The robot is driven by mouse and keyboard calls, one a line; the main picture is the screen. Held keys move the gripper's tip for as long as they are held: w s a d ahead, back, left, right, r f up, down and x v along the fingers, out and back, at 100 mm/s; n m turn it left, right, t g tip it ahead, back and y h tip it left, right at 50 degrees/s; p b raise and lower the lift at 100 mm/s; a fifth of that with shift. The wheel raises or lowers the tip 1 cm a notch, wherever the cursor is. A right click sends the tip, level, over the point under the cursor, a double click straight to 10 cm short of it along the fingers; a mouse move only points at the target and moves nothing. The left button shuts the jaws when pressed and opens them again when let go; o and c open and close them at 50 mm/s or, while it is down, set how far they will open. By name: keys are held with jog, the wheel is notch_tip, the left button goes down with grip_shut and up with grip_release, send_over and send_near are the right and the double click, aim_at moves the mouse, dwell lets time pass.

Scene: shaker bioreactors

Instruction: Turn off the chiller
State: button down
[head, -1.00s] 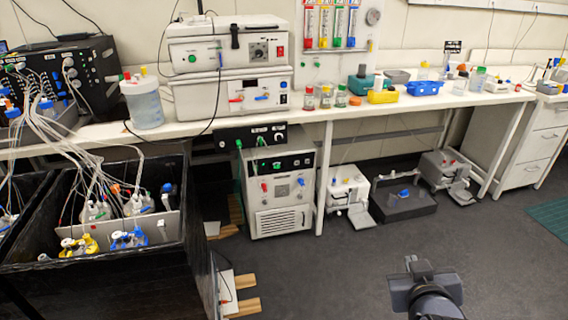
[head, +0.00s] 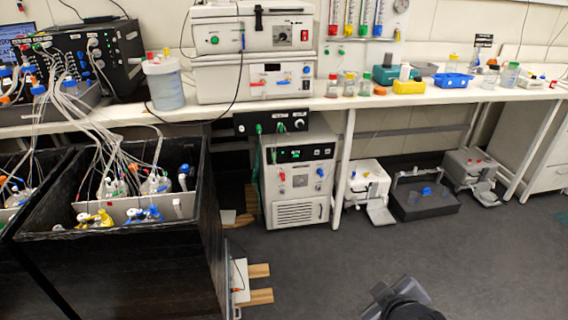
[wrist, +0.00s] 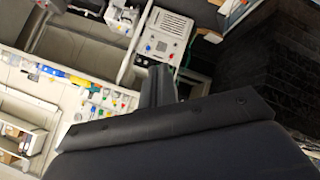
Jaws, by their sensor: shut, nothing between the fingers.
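The chiller (head: 300,185) is most likely the white floor unit under the bench. It has a dark display strip, a red and a blue fitting, a small switch on the front panel and a vent grille below. A black control box with green plugs (head: 272,123) sits above it. The same white unit shows rotated in the wrist view (wrist: 168,28). My gripper (head: 380,296) is low at the bottom edge of the head view, in front of and well apart from the chiller. It is shut and empty; in the wrist view its fingers (wrist: 158,84) point toward the unit.
A black tub (head: 110,275) with tubing and flasks stands at left. Wooden strips (head: 258,296) lie on the floor beside it. Small white pump units (head: 368,184) and a black tray (head: 425,205) sit right of the chiller. The floor in front (head: 330,265) is clear.

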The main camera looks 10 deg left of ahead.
jog(key=s+a+f+n+g+h+b, duration=0.1)
jog(key=s+a+f+n+b, duration=0.25)
jog(key=f+n+b, duration=0.55)
jog(key=s+a+f+n+g+h+b, duration=0.15)
jog(key=a+f+n+b, duration=0.25)
jog(key=f+n, duration=0.6)
jog(key=s+a+f+n+t+y+b, duration=0.1)
jog(key=a+f+n+t+y+b, duration=0.1)
jog(key=a+n+b, duration=0.2)
jog(key=a+f+n+t+y+b, duration=0.2)
jog(key=a+n+t+b, duration=0.1)
jog(key=a+n+b, duration=0.1)
jog(key=shift+s+a+n+t, duration=0.4)
jog(key=shift+a+n, duration=0.2)
jog(key=shift+a, duration=0.3)
